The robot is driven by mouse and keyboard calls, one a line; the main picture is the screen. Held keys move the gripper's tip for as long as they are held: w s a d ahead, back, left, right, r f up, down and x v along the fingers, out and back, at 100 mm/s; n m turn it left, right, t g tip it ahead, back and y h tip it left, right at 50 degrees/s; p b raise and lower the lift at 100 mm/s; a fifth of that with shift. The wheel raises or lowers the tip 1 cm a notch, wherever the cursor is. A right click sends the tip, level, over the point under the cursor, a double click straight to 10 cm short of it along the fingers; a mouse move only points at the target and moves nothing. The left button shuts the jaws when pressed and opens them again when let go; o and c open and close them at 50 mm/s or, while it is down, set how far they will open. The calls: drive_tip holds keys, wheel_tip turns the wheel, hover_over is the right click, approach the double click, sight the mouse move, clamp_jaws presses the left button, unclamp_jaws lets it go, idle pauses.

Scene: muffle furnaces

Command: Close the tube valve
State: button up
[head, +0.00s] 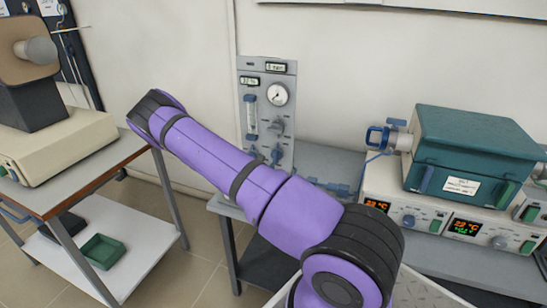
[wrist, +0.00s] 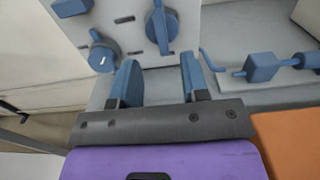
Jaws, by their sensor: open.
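My gripper (wrist: 160,75) shows in the wrist view with its two blue fingers apart and nothing between them. It faces the lower part of a grey gas panel with blue knobs (wrist: 102,55). In the wrist view, a blue valve-like fitting (wrist: 262,67) sits on a thin line to the right of the fingers, apart from them. Blue fittings on a line (head: 343,189) also show beside the panel's foot in the head view. A blue fitting (head: 378,138) sits on the left end of the teal tube furnace (head: 470,150). I cannot tell which is the tube valve. My arm hides my gripper in the head view.
The grey panel (head: 267,70) with gauge and flowmeter stands against the wall. Control units with lit displays (head: 450,215) sit under the furnace. A bench with a beige instrument (head: 60,145) stands at left, a green tray (head: 103,251) on its lower shelf.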

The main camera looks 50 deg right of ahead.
sight(274, 155)
drive_tip(key=x, duration=0.8)
drive_tip(key=shift+w+d, duration=0.1)
drive_tip(key=shift+d, duration=0.1)
clamp_jaws()
